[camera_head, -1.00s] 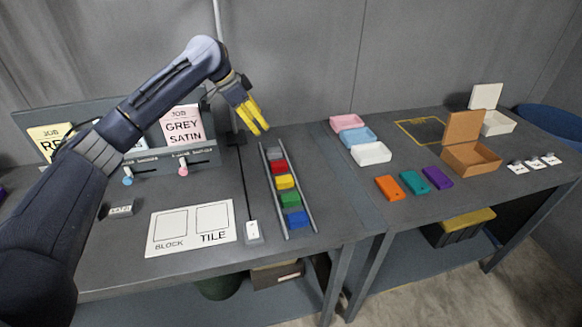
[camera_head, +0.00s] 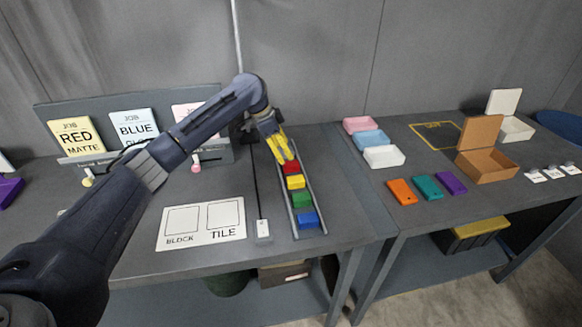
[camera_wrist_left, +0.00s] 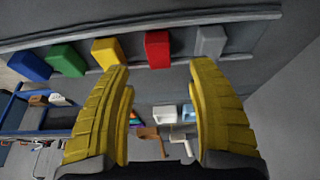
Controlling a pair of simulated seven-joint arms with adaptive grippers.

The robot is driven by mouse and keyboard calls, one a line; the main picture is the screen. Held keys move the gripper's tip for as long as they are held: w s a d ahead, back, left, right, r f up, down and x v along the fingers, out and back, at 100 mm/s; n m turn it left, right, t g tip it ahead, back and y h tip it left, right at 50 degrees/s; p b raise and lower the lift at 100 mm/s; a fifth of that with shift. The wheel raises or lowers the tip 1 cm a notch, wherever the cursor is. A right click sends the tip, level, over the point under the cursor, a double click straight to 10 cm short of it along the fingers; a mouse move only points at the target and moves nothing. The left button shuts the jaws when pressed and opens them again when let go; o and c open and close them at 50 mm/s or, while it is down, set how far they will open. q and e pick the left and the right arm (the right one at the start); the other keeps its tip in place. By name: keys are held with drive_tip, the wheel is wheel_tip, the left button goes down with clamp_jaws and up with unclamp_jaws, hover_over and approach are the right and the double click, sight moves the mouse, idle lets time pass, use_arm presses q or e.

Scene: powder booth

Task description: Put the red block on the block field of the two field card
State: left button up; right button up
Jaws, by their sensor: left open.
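The red block (camera_head: 291,168) lies in the rail rack (camera_head: 311,187), in a row with yellow (camera_head: 295,182), green (camera_head: 302,199) and blue (camera_head: 307,219) blocks. My left gripper (camera_head: 287,155) has yellow fingers and is at the far end of the rack, partly covering that end. In the left wrist view the red block (camera_wrist_left: 157,49) appears beyond the open, empty fingers (camera_wrist_left: 160,75), between their directions, with a grey block (camera_wrist_left: 210,41) to its right. The two field card (camera_head: 202,223) lies flat, left of the rack, with an empty BLOCK field (camera_head: 183,221) and an empty TILE field (camera_head: 225,214). My right gripper is not in view.
A slim rod with a white tag (camera_head: 263,228) lies between card and rack. Job cards stand on a board (camera_head: 216,150) behind. Right of the rack are pink, light blue and white trays (camera_head: 384,156), coloured tiles (camera_head: 428,187) and an open brown box (camera_head: 487,165).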

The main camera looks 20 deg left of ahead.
sight(290, 163)
use_arm(q)
drive_tip(key=shift+x, duration=3.5)
drive_tip(key=shift+s, duration=0.1)
drive_tip(key=shift+c, duration=0.2)
drive_tip(key=c, duration=1.2)
